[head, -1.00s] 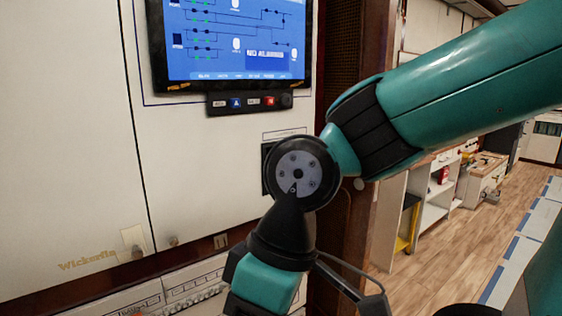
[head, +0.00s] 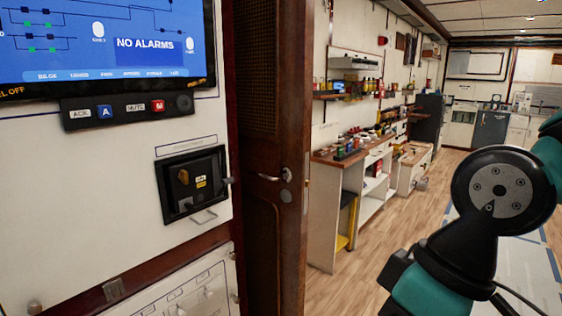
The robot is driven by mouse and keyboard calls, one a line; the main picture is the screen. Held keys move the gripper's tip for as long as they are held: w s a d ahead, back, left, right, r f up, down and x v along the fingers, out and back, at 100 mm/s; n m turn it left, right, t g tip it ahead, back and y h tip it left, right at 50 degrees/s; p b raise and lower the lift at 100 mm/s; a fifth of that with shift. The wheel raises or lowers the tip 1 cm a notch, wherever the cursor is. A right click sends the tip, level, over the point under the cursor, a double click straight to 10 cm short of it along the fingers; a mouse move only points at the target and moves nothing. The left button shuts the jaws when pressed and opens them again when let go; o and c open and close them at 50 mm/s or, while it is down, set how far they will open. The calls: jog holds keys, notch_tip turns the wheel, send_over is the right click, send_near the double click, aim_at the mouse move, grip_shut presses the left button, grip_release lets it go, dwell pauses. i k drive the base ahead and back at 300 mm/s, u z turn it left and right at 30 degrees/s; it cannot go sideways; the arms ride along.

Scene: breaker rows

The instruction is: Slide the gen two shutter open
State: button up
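A small black-framed unit (head: 170,205) is set in the white wall panel below the display. Inside it are a dark face with a brass-coloured knob (head: 183,177) and a small yellow label. A metal pull handle (head: 204,217) shows at its lower edge. No label that I can read says gen two, and I cannot tell which part is the shutter. My arm's dark wrist joint is at the right of the view, well apart from the unit. My gripper's fingers are not visible.
A display reading NO ALARMS (head: 100,42) and a button strip (head: 127,111) are above the unit. A brown wooden door (head: 271,120) with a lever handle stands just right of it. A lower white panel (head: 175,285) is below. Workbenches and open wood floor (head: 335,285) lie beyond.

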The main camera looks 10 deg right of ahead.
aim_at(187, 205)
jog(key=z, duration=0.6)
jog(key=i, duration=1.45)
jog(key=u, duration=2)
